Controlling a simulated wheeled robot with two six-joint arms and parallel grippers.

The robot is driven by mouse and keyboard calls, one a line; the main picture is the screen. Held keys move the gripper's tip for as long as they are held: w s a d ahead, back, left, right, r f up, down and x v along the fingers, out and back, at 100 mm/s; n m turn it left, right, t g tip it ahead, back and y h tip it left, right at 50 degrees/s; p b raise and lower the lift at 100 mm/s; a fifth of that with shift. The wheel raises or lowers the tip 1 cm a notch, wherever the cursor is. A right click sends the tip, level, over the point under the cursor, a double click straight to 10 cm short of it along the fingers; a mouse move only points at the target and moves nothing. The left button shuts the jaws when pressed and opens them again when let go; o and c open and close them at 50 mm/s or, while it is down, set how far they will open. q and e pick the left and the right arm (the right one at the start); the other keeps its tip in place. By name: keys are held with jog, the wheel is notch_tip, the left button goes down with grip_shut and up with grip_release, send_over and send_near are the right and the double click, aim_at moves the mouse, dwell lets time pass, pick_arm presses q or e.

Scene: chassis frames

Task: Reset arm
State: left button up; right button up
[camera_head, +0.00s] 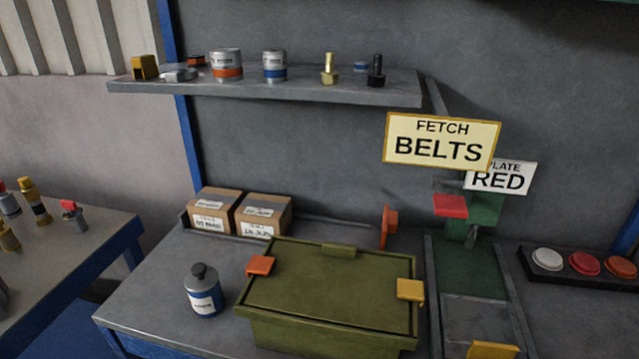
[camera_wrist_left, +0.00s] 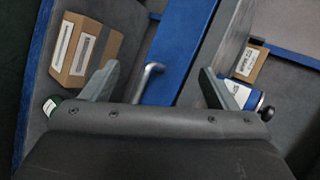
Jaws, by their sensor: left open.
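My left gripper (camera_wrist_left: 158,70) shows in the left wrist view, with its two grey fingers spread apart and nothing visible held between them. A blue beam (camera_wrist_left: 180,55) and a bent metal piece (camera_wrist_left: 150,78) appear beyond the gap; I cannot tell how far away they are. A cardboard box (camera_wrist_left: 85,48) lies beyond the left finger. A blue and white container (camera_wrist_left: 240,95) is partly hidden behind the right finger. Neither gripper is visible in the head view, and my right gripper shows in no frame.
A green lidded bin (camera_head: 330,285) stands on the grey bench, with a blue bottle (camera_head: 203,292) at its left and two cardboard boxes (camera_head: 263,213) behind. A shelf (camera_head: 265,90) holds cans and bolts. A "FETCH BELTS" sign (camera_head: 441,140) hangs above. Buttons (camera_head: 585,264) are at right.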

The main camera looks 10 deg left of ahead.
pick_arm(q)
jog(key=s+d+f+n+g+h, duration=0.25)
jog(key=s+n+g, duration=0.35)
jog(key=s+n, duration=0.6)
notch_tip(320, 180, down, 24)
jog(key=w+a+n+g, duration=0.1)
jog(key=w+a, duration=0.1)
jog(key=s+d+f+g, duration=0.1)
jog(key=s+f, duration=1.4)
jog(key=f, duration=0.2)
jog(key=shift+s+d+f+h, duration=0.15)
jog(key=shift+s+h, duration=0.15)
jog(key=shift+h, duration=0.15)
jog(key=shift+c, duration=0.4)
